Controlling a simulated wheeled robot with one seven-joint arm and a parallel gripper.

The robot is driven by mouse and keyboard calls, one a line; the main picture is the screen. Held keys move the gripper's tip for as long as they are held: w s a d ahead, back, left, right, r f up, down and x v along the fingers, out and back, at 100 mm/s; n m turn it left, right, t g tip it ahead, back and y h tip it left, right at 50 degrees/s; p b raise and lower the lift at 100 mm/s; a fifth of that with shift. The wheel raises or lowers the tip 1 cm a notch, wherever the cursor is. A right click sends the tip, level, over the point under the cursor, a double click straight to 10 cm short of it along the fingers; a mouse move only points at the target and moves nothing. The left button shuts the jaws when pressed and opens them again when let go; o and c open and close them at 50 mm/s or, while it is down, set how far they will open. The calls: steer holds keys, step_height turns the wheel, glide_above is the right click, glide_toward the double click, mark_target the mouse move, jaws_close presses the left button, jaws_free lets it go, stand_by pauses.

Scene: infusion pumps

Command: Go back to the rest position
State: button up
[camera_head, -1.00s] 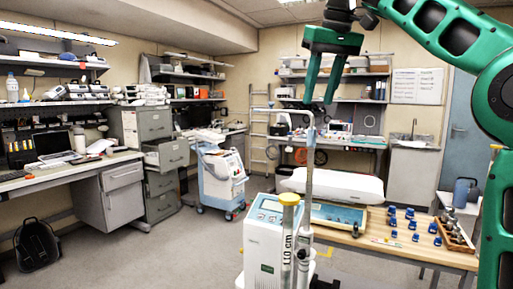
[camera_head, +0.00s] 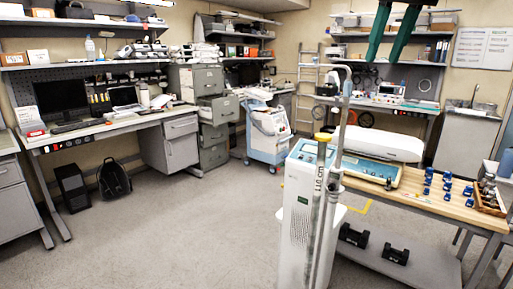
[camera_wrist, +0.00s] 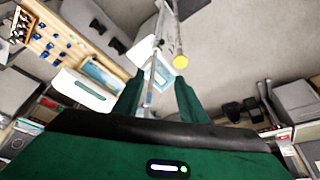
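My gripper (camera_head: 393,32) shows at the top of the head view, with two green fingers pointing down and apart. In the wrist view its fingers (camera_wrist: 160,98) are also spread, with nothing held between them. The infusion pump unit (camera_head: 297,215) stands on the floor in the head view, white with a blue top panel. A metal pole (camera_head: 340,130) with a hooked top rises beside it, and a yellow-capped post (camera_head: 322,138) stands at its front. In the wrist view the pole and the yellow cap (camera_wrist: 180,62) lie beyond the fingertips.
A white-blue cart (camera_head: 268,138) stands at the back. The floor (camera_head: 190,225) at left is open.

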step_height(320, 180, down, 13)
steer(key=a+m+g, duration=0.2)
steer(key=s+d+f+m+g, duration=0.1)
steer(key=s+d+f, duration=0.3)
steer(key=s+f, duration=0.6)
steer(key=s+d+f+m, duration=0.2)
steer(key=s+d+f, duration=0.3)
steer(key=s+f, duration=0.6)
steer(key=s+d+f+m+g, duration=0.1)
steer(key=s+d+f, duration=0.4)
steer(key=s+f, duration=0.5)
steer(key=shift+s+f+m+g, duration=0.15)
steer(key=shift+f+m+g, duration=0.15)
steer(key=shift+m, duration=0.5)
steer(key=shift+w+f, duration=0.2)
steer(key=shift+w, duration=0.45)
